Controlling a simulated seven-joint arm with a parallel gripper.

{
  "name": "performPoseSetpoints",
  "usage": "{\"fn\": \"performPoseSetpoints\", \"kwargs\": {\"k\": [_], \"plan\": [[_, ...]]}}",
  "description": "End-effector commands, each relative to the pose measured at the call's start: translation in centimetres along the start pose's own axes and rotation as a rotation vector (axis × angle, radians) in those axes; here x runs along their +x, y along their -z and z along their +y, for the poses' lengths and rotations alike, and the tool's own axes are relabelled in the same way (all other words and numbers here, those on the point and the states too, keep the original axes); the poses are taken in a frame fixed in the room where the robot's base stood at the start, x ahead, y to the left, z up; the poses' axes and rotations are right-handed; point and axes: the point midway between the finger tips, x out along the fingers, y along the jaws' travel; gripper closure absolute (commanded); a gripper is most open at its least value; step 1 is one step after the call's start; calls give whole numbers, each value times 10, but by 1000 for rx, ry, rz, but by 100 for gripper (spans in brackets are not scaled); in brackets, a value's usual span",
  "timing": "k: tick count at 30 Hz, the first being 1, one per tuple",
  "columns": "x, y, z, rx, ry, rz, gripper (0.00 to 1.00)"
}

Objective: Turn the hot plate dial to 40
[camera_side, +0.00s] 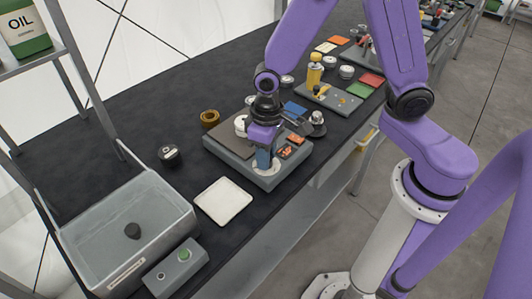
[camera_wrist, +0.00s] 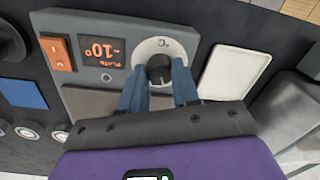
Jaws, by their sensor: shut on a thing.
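The hot plate (camera_side: 225,154) is a grey box on the black bench, with a dark top plate. Its dial (camera_wrist: 160,66) is a dark knob in a round white plate marked "°C" in the wrist view. The orange display (camera_wrist: 101,51) seems to read "PLATE -10°". My gripper (camera_wrist: 159,84) points down at the dial, its two blue fingers shut on the knob from both sides. In the side view my gripper (camera_side: 264,160) stands at the hot plate's front corner and hides most of the knob.
An orange switch (camera_wrist: 57,52) sits beside the display. A white tray (camera_side: 223,201) lies close to the hot plate. Bottles and coloured cards stand behind.

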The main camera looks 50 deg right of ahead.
Motion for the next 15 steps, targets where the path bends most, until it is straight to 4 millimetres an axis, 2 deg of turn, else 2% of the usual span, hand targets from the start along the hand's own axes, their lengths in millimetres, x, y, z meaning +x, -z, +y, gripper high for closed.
{"fn": "performPoseSetpoints", "kwargs": {"k": [6,15], "plan": [[-1,0,-1,179,1,7,100],[-1,0,0,346,1,14,100]]}}
